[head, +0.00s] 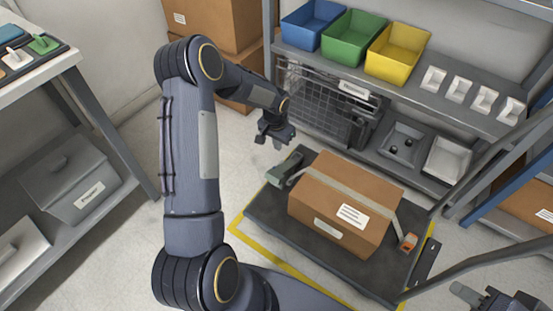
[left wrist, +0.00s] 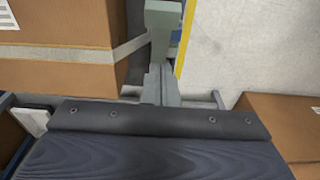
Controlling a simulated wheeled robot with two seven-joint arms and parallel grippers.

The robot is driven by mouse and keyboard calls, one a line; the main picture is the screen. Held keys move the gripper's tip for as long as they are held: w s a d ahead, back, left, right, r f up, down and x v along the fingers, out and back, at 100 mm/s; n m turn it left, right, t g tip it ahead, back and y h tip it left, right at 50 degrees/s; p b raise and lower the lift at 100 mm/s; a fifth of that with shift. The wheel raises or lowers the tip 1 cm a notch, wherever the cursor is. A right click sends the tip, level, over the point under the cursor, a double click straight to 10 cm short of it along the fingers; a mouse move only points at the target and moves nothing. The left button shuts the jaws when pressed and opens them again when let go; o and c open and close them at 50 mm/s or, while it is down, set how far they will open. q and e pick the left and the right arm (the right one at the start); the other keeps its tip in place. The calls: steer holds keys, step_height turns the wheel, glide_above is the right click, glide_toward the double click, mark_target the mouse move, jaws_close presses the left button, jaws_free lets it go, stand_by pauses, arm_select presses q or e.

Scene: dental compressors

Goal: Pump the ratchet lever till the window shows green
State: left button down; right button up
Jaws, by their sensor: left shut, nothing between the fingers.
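The grey-green ratchet (head: 286,169) sits at the left end of the strap (head: 345,180) around a brown cardboard box (head: 333,228). It also shows at the top of the left wrist view (left wrist: 163,25), beside the box. My left gripper (head: 275,140) is shut and empty, above and a little behind the ratchet in the head view, apparently apart from it. I cannot make out the window or its colour. My right gripper (head: 482,297) is at the lower right, partly cut off, away from the ratchet; its opening is unclear.
The box stands on a dark platform (head: 262,215) with yellow floor tape (head: 265,262) around it. An orange fitting (head: 408,242) is at the strap's right end. Behind is a shelf with blue (head: 312,25), green (head: 352,37) and yellow bins (head: 397,52).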

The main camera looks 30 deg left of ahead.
arm_select(q)
steer(key=b, duration=0.4)
glide_above(277, 173)
steer(key=w, duration=0.1)
step_height(277, 173, down, 10)
steer(key=shift+w+d+f, duration=0.1)
steer(key=shift+w+f, duration=0.05)
steer(key=shift+s+f, duration=0.6)
steer(key=shift+f, duration=0.35)
steer(key=shift+s+f+b, duration=0.3)
steer(key=shift+f+b, duration=0.1)
steer(key=shift+f, duration=0.05)
steer(key=s+f+b, duration=0.4)
steer(key=f, duration=0.2)
steer(key=shift+a, duration=0.25)
steer(key=shift+f, duration=0.15)
